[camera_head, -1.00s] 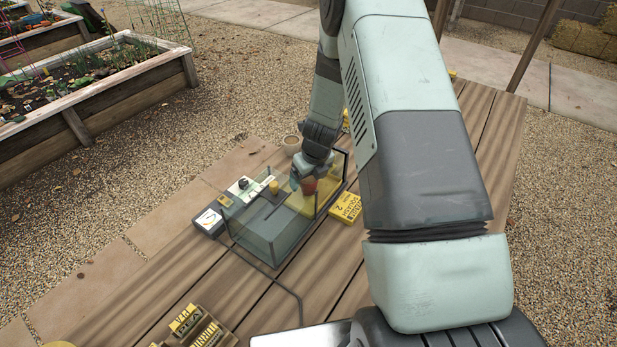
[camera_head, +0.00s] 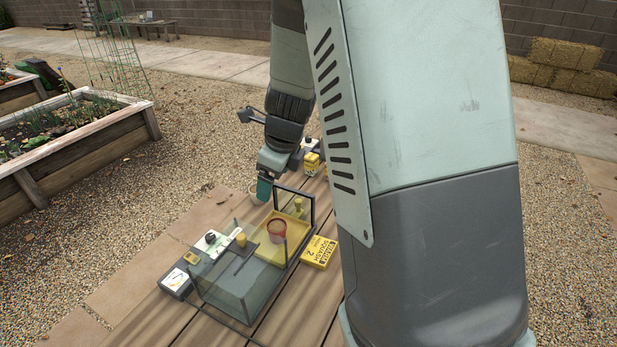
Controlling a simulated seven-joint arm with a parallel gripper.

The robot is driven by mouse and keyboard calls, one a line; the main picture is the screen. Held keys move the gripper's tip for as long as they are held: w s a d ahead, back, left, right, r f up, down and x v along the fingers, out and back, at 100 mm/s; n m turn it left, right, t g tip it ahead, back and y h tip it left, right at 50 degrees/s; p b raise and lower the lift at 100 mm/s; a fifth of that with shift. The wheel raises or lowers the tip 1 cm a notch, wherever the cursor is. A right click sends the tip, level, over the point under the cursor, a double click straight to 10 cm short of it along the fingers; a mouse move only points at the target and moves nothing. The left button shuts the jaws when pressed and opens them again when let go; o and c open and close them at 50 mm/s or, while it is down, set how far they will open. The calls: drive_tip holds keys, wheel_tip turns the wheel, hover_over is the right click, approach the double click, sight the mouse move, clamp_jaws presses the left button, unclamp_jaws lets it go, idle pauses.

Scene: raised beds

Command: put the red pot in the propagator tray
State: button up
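The red pot (camera_head: 277,231) stands upright on the yellow propagator tray (camera_head: 262,251), inside the glass-sided box (camera_head: 230,288) on the wooden table. Nothing grips the pot. My gripper (camera_head: 264,190) is above and behind the pot, apart from it, outside the far left part of the box.
A pale cup (camera_head: 254,194) is partly hidden behind my gripper. A dark-framed panel (camera_head: 312,211) stands at the box's far end. A yellow packet (camera_head: 319,252) lies to the right. A dark box with a white label (camera_head: 176,281) sits at left. Yellow containers (camera_head: 312,165) stand farther back.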

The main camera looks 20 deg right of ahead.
drive_tip(key=s+a+r+n, duration=0.1)
drive_tip(key=s+r+n, duration=0.55)
drive_tip(key=r, duration=0.25)
drive_tip(key=s+r+n, duration=0.3)
drive_tip(key=s+n, duration=0.3)
drive_tip(key=s+d+r+n+t+h, duration=0.1)
drive_tip(key=s+r+n, duration=0.3)
drive_tip(key=s+n, duration=0.3)
drive_tip(key=s+r+n+t, duration=0.1)
drive_tip(key=s+r+n, duration=0.2)
drive_tip(key=s+n, duration=0.4)
drive_tip(key=shift+d+r+h, duration=0.2)
drive_tip(key=shift+r+h, duration=0.2)
